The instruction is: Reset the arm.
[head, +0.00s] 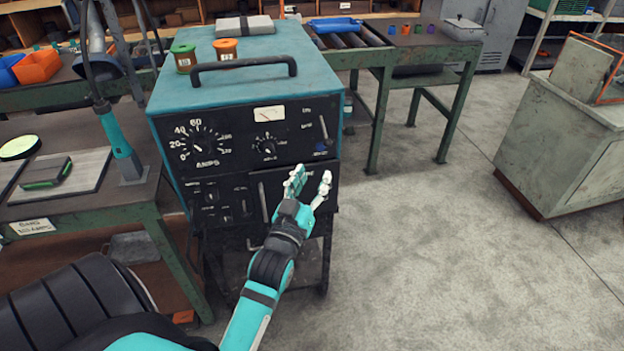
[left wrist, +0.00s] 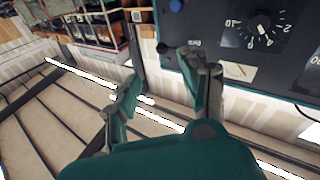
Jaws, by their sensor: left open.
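My left gripper (head: 311,186) is open and empty. In the head view it stands in front of the lower right part of the teal welding machine (head: 262,85). The left arm reaches up to it from the bottom of the picture. The left wrist view shows the two fingers (left wrist: 160,92) spread apart with nothing between them. The machine's black front panel (left wrist: 243,40) with a dial and meter fills the upper right of that view. I cannot tell whether a finger touches the panel. My right gripper is not in view.
A workbench (head: 85,212) with a torch (head: 122,148) and a green-black block (head: 46,173) stands at left. A green roller table (head: 400,45) stands behind. A grey cabinet (head: 565,140) is at right. The floor (head: 430,240) between is clear.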

